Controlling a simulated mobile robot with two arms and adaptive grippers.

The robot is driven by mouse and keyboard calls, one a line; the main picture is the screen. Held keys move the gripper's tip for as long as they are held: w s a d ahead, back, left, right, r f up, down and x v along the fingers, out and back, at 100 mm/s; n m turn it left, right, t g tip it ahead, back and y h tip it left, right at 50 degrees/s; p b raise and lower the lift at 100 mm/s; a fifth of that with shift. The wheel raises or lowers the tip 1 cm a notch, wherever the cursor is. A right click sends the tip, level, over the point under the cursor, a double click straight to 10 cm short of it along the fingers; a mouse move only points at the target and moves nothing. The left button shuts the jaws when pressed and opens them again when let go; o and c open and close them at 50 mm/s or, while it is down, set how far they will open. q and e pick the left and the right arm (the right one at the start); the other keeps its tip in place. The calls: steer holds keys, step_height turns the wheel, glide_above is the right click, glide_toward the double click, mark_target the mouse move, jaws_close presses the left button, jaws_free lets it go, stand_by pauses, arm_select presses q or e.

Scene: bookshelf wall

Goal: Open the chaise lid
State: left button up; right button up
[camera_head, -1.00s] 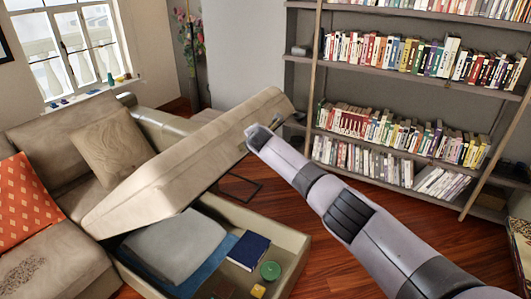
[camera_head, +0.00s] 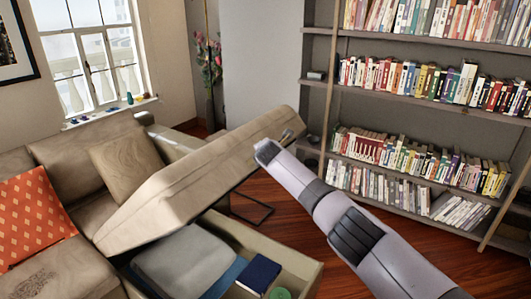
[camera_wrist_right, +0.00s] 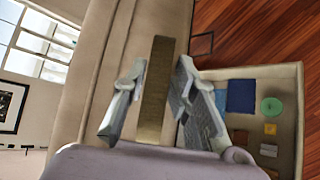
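The beige chaise lid (camera_head: 200,178) is raised and tilted, its right end higher than its left, over the open storage box (camera_head: 300,258). My right arm comes in from the lower right and ends at the lid's raised right end. In the right wrist view the fingers of my right gripper (camera_wrist_right: 163,75) stand on both sides of a brownish bar-like handle (camera_wrist_right: 154,100) in front of the lid (camera_wrist_right: 112,50). They look closed on it, though the contact is partly hidden. In the head view the fingers are mostly hidden behind my arm. My left gripper is not in view.
Inside the box lie a grey cushion or blanket (camera_head: 185,260), a dark blue book (camera_head: 260,272) and a green round item (camera_head: 280,293). A sofa with an orange pillow (camera_head: 30,215) is at left. A bookshelf (camera_head: 420,118) stands behind my arm. Wood floor (camera_head: 290,212) shows between.

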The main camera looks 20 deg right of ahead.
steer(key=shift+o, duration=0.3)
steer(key=shift+f, duration=0.25)
steer(key=v, duration=1.2)
steer(key=shift+r, duration=0.2)
